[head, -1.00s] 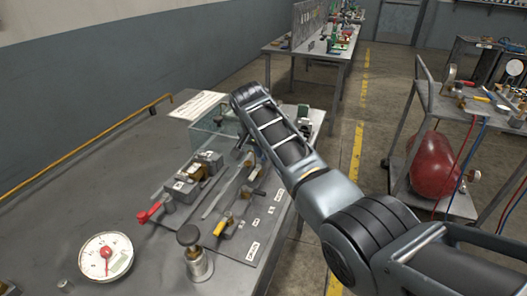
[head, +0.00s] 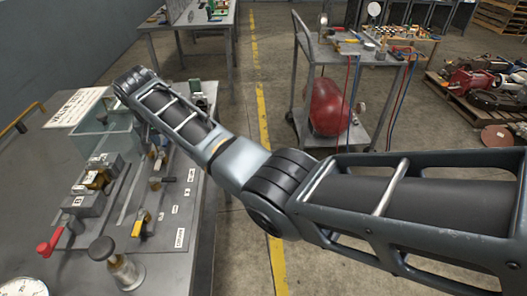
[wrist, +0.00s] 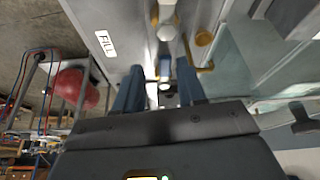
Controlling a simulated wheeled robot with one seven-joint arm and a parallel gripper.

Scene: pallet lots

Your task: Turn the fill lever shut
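The FILL label (wrist: 106,43) is at the upper left of the wrist view. Beside it are a pale-and-brass valve fitting (wrist: 166,20) and a brass lever-like part (wrist: 197,60); I cannot tell whether this is the fill lever or how far it is turned. My gripper (wrist: 160,82) has two blue fingers spread apart, with a small dark fitting visible between them. Contact cannot be made out. In the head view my arm reaches over the bench, hiding most of the gripper and the fittings around it.
On the bench (head: 160,268) are a yellow lever (head: 139,224), a red lever (head: 47,246), a black-knobbed cylinder (head: 122,270) and a clear tank (head: 93,137). A cart (head: 300,85) with a red tank (head: 330,105) stands across the open aisle.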

